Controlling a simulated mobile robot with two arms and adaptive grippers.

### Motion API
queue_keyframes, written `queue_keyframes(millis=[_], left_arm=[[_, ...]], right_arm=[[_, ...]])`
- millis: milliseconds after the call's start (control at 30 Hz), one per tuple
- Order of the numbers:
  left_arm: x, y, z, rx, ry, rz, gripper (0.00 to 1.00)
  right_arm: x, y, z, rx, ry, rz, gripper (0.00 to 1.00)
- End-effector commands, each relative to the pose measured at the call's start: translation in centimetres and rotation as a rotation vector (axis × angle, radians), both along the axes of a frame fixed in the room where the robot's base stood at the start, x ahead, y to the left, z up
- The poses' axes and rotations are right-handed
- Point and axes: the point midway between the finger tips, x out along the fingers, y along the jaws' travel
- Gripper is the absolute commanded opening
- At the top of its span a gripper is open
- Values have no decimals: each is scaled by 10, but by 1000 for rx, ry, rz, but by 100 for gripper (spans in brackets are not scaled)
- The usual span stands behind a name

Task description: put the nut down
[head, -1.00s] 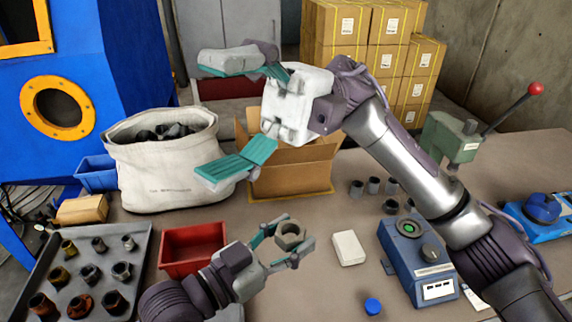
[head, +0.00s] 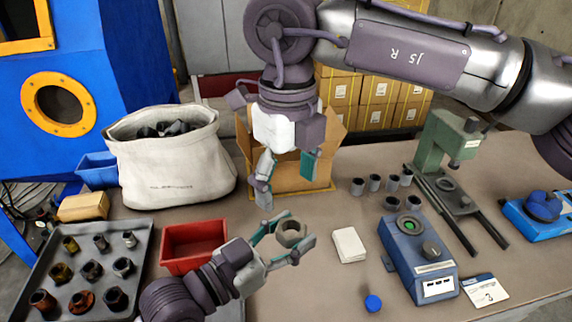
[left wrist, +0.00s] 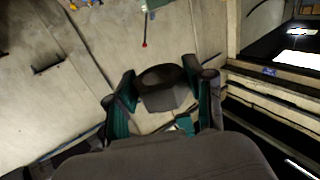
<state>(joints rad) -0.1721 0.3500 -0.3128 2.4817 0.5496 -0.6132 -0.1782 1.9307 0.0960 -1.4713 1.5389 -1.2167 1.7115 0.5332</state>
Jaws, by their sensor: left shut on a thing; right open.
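A grey hex nut (head: 291,233) is between the fingers of my left gripper (head: 283,241), which is shut on it. The nut shows its dark round hole, and it also appears between the fingertips in the left wrist view (left wrist: 162,88). In the head view it appears over the bench, right of the red bin; whether it touches the bench cannot be told. My right gripper (head: 287,178) is open and empty, pointing down in front of the cardboard box, above and behind the nut.
A red bin (head: 168,262) and a grey tray (head: 146,226) of several rusty and grey fittings lie left. A white sack (head: 170,178) and an open cardboard box (head: 322,178) stand behind. A white block (head: 349,245) and a blue device (head: 418,262) lie right. Bare bench (head: 325,290) shows in front.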

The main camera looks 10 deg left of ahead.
Motion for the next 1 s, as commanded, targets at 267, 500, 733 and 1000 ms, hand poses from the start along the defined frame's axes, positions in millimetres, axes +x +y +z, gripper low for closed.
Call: queue_keyframes(millis=[267, 500, 733, 1000], left_arm=[[0, 0, 1, -1, -2, 0, 0], [0, 0, 1, -1, -2, 0, 0], [0, 0, 1, -1, -2, 0, 0], [0, 0, 1, -1, -2, 0, 0]], right_arm=[[-1, 0, -54, 0, 4, 1, 77], [0, 1, -83, 3, 2, 0, 77], [-1, 1, -90, 3, 2, 1, 77], [-1, 1, -90, 3, 2, 1, 60]])
